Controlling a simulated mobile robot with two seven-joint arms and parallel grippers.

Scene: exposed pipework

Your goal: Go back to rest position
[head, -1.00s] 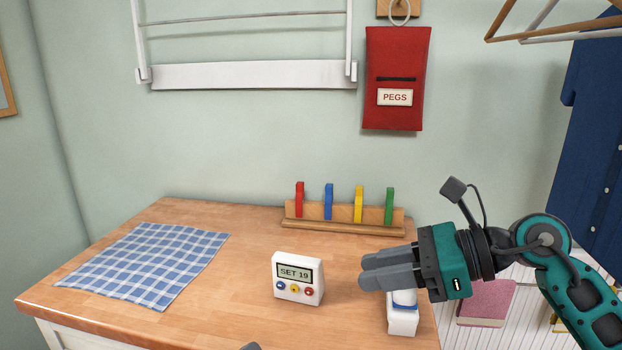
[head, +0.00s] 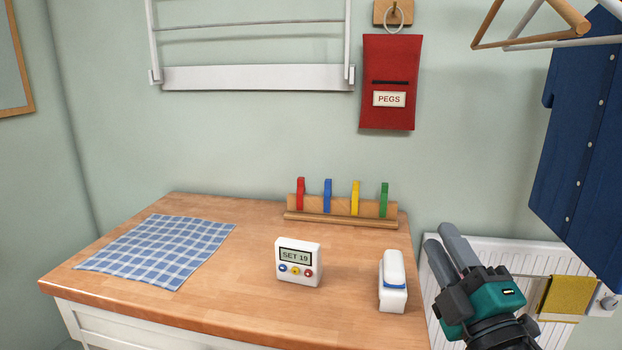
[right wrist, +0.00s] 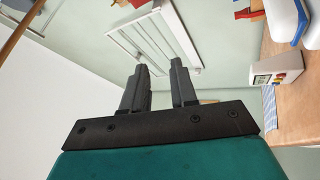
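My right gripper (head: 440,236) is just right of the wooden counter (head: 220,290), its fingers pointing up and to the left in the head view. In the right wrist view its two dark fingers (right wrist: 159,66) stand apart with nothing between them. It holds nothing and is clear of the white device with a blue band (head: 393,285) at the counter's right end. My left gripper is not in view.
A white timer reading SET 19 (head: 298,265), a peg rack (head: 340,209) and a checked cloth (head: 158,250) are on the counter. A red peg bag (head: 391,75), wooden hanger (head: 535,15) and blue shirt (head: 585,150) hang above. A yellow cloth (head: 566,296) hangs by the radiator (head: 480,252).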

